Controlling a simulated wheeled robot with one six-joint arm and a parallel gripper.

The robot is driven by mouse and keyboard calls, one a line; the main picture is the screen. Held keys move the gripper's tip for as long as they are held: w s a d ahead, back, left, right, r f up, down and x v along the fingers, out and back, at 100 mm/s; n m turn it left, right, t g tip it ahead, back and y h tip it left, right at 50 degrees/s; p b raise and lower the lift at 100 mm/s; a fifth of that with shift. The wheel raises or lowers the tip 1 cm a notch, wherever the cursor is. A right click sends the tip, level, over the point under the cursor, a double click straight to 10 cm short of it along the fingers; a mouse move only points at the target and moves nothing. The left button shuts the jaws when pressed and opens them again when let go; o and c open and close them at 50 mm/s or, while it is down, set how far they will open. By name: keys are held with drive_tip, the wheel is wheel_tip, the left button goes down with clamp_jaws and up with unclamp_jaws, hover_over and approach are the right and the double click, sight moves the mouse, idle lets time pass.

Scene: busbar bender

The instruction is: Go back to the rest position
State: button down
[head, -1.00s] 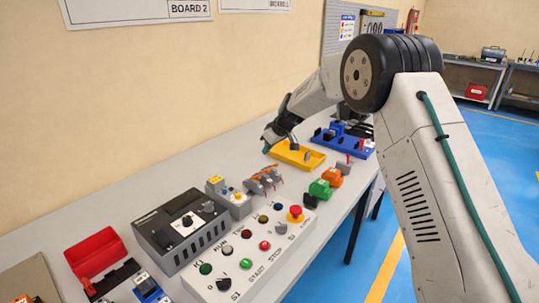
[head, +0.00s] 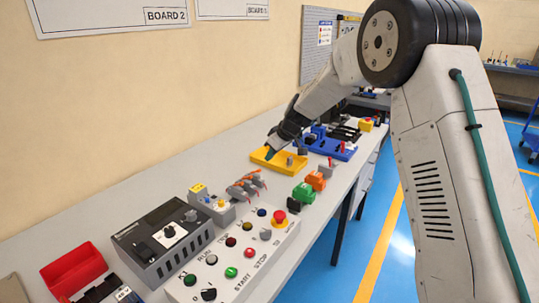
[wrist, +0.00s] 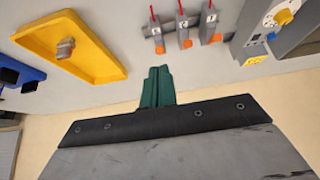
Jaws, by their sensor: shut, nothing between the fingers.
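My gripper (head: 271,154) is above the back part of the bench, near the yellow tray (head: 260,156). In the wrist view my gripper (wrist: 157,75) shows as green fingers pressed together, with nothing between them. No held object is in view.
The grey bench (head: 130,190) carries a control panel (head: 228,270), a dark power unit (head: 160,240), a red bin (head: 73,270), lever connectors (head: 247,184), green (head: 304,193) and orange (head: 316,180) blocks, and a blue tray (head: 330,146). Blue floor lies to the right.

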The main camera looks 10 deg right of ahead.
drive_tip(key=s+f+m+g, duration=0.2)
drive_tip(key=s+m+g, duration=0.1)
drive_tip(key=s, duration=0.5)
drive_tip(key=s+d+r+m+h, duration=0.1)
drive_tip(key=s+r, duration=0.4)
drive_tip(key=s, duration=1)
drive_tip(key=s+d+r+m+h, duration=0.2)
drive_tip(key=s+d+r, duration=0.3)
drive_tip(key=s, duration=1)
drive_tip(key=s+d+r+m+h, duration=0.1)
drive_tip(key=s+d+r+m, duration=0.2)
drive_tip(key=s, duration=1.2)
wheel_tip(320, 180, up, 2)
drive_tip(key=shift+d+r, duration=0.1)
drive_tip(key=shift+d, duration=0.9)
